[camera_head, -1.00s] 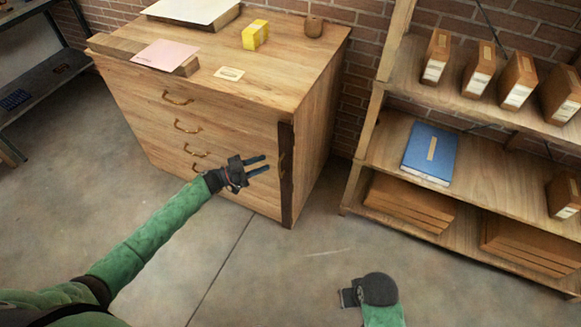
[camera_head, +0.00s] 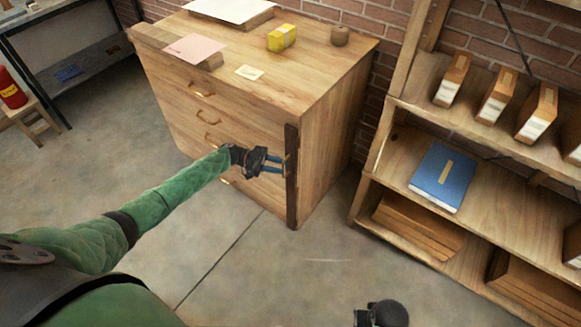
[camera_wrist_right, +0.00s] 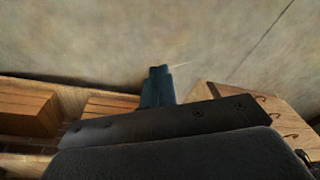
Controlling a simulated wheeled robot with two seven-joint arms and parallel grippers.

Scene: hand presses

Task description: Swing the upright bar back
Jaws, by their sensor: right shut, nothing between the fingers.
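The upright bar (camera_head: 291,195) is a dark vertical strip along the front right edge of a wooden drawer cabinet (camera_head: 325,150). A small brass handle (camera_head: 287,165) shows on the bar. My left gripper (camera_head: 281,165) is at the bar's upper middle, its two blue fingers apart with their tips at the handle. I cannot tell whether they touch it. My right gripper (camera_head: 361,317) is low, at the bottom edge of the head view, away from the cabinet. In the right wrist view its fingers (camera_wrist_right: 158,76) are shut and empty over the floor.
A wooden shelf unit (camera_head: 395,150) with boxes and a blue folder (camera_head: 442,178) stands to the right. A yellow box (camera_head: 282,38) and a pink sheet (camera_head: 194,48) lie on the cabinet top. The floor (camera_head: 270,265) in front is clear.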

